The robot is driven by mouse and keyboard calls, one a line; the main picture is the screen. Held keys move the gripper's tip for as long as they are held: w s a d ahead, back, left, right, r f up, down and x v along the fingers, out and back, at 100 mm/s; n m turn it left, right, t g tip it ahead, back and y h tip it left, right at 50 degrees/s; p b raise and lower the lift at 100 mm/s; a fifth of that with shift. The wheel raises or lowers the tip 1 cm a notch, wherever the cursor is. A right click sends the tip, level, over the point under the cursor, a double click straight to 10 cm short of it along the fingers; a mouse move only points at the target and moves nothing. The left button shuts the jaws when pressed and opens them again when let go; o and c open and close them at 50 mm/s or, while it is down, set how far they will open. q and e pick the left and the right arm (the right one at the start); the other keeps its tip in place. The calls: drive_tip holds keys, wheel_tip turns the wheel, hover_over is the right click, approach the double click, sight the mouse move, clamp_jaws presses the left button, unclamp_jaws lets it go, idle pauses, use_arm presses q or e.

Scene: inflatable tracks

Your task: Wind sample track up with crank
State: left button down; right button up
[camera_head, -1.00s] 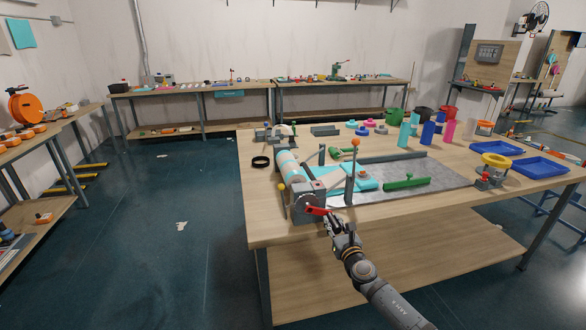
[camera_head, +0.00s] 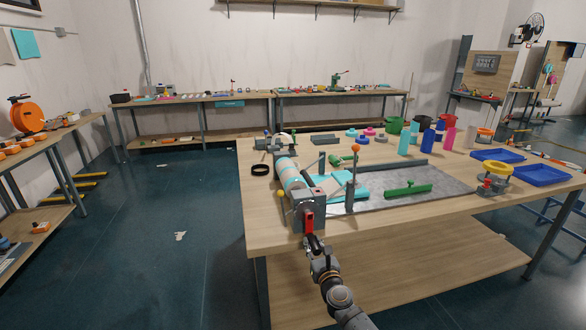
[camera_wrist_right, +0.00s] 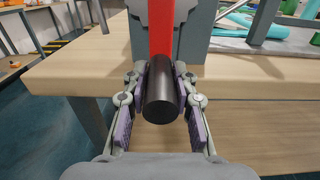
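The grey winder box (camera_head: 300,205) stands at the near left corner of the workbench. Its red crank arm (camera_head: 309,221) points down and also shows in the right wrist view (camera_wrist_right: 161,30). A black crank knob (camera_wrist_right: 161,97) sits at the arm's end. My right gripper (camera_head: 315,243) is at this knob; in the wrist view its fingers (camera_wrist_right: 161,90) press on both sides of it. A teal and white roll (camera_head: 287,172) sits behind the box. The teal sample track (camera_head: 343,184) lies in loose folds to its right. My left gripper is out of view.
A grey mat (camera_head: 445,182) with a green bar (camera_head: 408,188) lies right of the track. A post with an orange ball (camera_head: 356,149) stands beside the winder. Blue trays (camera_head: 541,174) and bottles fill the right side.

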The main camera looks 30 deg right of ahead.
drive_tip(key=o, duration=0.6)
drive_tip(key=shift+c, duration=0.2)
drive_tip(key=v, duration=0.8)
drive_tip(key=s+f+m+g+p, duration=0.1)
drive_tip(key=s+f+m+g, duration=0.35)
drive_tip(key=f, duration=0.65)
drive_tip(key=s+d+f+m+g, duration=0.1)
drive_tip(key=s+f+m+g, duration=0.1)
drive_tip(key=s+f+m, duration=0.65)
drive_tip(key=s+f+m+g+p, duration=0.1)
drive_tip(key=s+f+m+g, duration=0.25)
drive_tip(key=f, duration=0.95)
drive_tip(key=s+a+f+m+g+y, duration=0.1)
drive_tip(key=s+a+f+m+g, duration=0.1)
drive_tip(key=s+f+m, duration=0.3)
drive_tip(key=s+a+f+m+g+y, duration=0.1)
drive_tip(key=s+a+f+m, duration=0.3)
drive_tip(key=s, duration=1)
drive_tip(key=s+a+f+m+g+y, duration=0.1)
drive_tip(key=s+a+f+m+g, duration=0.2)
drive_tip(key=s+f+m, duration=0.3)
drive_tip(key=s+m, duration=0.1)
drive_tip(key=s, duration=0.2)
drive_tip(key=shift+s+f+m, duration=0.25)
drive_tip(key=shift+s+m, duration=0.1)
drive_tip(key=shift+s, duration=0.05)
